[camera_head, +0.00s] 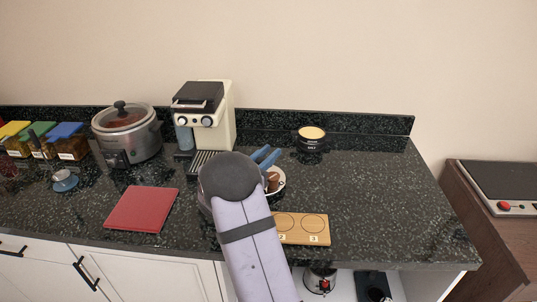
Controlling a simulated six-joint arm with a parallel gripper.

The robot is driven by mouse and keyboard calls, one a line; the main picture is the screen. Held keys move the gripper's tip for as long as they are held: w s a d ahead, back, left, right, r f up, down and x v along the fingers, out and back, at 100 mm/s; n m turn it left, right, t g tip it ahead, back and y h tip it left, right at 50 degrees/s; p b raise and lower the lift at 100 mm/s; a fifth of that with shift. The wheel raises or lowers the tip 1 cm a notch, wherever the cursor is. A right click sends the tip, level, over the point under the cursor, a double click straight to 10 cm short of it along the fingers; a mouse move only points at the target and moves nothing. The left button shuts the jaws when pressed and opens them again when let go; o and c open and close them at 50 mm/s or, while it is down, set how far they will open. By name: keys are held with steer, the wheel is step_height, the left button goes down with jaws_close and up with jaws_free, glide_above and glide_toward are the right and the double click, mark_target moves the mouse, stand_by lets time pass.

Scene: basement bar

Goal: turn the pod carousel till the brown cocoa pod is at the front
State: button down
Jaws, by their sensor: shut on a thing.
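The pod carousel (283,184) shows as a pale round edge with a brown piece (272,181) on it, just right of my arm. My arm hides most of it, and the brown piece is too small to tell whether it is the cocoa pod. My gripper (268,159) shows as two blue fingers sticking out past the dark joint of my arm, over the carousel. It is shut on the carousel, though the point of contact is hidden.
A coffee machine (209,104) and a slow cooker (126,134) stand behind to the left. A red board (142,208) lies at the front left. A numbered wooden board (302,228) lies right of my arm. The right of the counter is clear.

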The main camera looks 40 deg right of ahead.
steer(key=shift+s+m+g, duration=0.1)
steer(key=shift+m+g, duration=0.3)
steer(key=shift+g, duration=0.1)
steer(key=shift+s+m+g+b, duration=0.25)
steer(key=shift+m+g, duration=0.4)
steer(key=shift+g, duration=0.45)
steer(key=shift+s+m+g+b, duration=0.1)
steer(key=shift+s+m+g, duration=0.1)
steer(key=shift+m+g, duration=0.7)
steer(key=shift+s+m+g+b, duration=0.25)
steer(key=shift+m+g, duration=0.2)
steer(key=shift+g, duration=0.85)
steer(key=shift+s+a+m+g+y, duration=0.1)
steer(key=shift+s+m+g+y, duration=0.15)
steer(key=shift+m+g, duration=0.55)
steer(key=shift+s+m+g+y, duration=0.2)
steer(key=shift+m+g, duration=0.25)
steer(key=shift+g, duration=0.6)
steer(key=shift+s+a+m+g+y, duration=0.1)
steer(key=shift+s+m+g+y, duration=0.15)
steer(key=shift+m+g, duration=0.55)
steer(key=shift+s+m+g+y, duration=0.1)
steer(key=shift+m+g+y, duration=0.3)
steer(key=shift+g, duration=0.45)
steer(key=c, duration=1.5)
jaws_free()
steer(key=shift+n+t+h, duration=0.5)
steer(key=shift+n+t, duration=0.15)
steer(key=shift+t, duration=0.25)
